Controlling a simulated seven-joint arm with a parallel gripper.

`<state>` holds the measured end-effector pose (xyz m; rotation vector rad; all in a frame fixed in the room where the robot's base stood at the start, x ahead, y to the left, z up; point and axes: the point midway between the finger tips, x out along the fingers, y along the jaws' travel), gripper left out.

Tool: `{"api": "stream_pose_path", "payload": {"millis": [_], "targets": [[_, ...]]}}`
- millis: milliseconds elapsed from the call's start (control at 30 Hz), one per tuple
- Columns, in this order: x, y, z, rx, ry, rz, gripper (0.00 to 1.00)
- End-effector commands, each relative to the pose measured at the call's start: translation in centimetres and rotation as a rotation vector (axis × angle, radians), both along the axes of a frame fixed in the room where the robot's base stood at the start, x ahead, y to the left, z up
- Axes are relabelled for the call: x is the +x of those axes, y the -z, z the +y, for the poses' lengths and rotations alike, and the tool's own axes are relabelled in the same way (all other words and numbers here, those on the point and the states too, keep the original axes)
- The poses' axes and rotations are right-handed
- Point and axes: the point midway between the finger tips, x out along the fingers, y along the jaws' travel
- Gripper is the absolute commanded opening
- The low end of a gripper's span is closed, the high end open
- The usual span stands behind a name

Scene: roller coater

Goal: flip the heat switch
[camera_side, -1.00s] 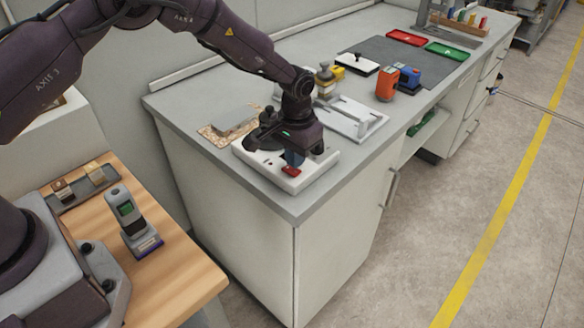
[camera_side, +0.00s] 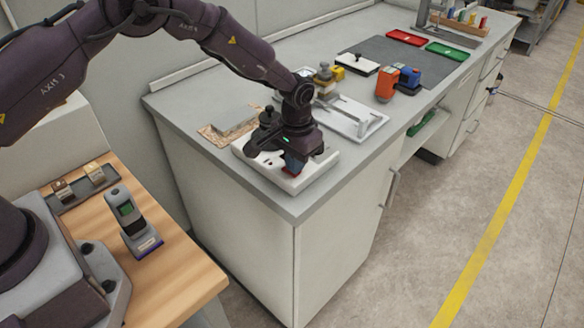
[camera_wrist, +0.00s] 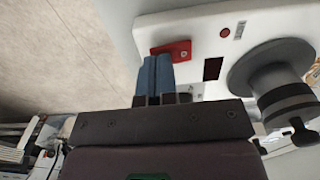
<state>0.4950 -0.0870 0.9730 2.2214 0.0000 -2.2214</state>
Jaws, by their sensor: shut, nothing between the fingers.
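The heat switch is a red rocker (camera_wrist: 180,48) on the white panel of a device (camera_wrist: 195,20), in the upper middle of the wrist view. In the side view the white device (camera_side: 322,172) sits on the near end of the grey bench, and the switch is mostly hidden behind my gripper. My gripper (camera_wrist: 157,58) is shut and empty, its blue fingertips together at the lower edge of the switch. It also shows low over the device in the side view (camera_side: 292,168). I cannot tell whether the tips touch the switch.
On the panel, a dark round knob (camera_wrist: 272,78) stands right of my fingers, with a small red lamp (camera_wrist: 225,32) and a dark red display (camera_wrist: 212,69) between. A white tray-like fixture (camera_side: 365,122) stands behind the device. The bench's front edge is close by.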

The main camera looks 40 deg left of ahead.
Motion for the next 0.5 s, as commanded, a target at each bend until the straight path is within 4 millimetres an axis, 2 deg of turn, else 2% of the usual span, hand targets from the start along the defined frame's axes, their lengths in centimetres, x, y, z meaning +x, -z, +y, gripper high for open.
{"api": "stream_pose_path", "payload": {"millis": [500], "targets": [[-0.02,0.84,0.01,0.0,0.0,0.0,0.0]]}}
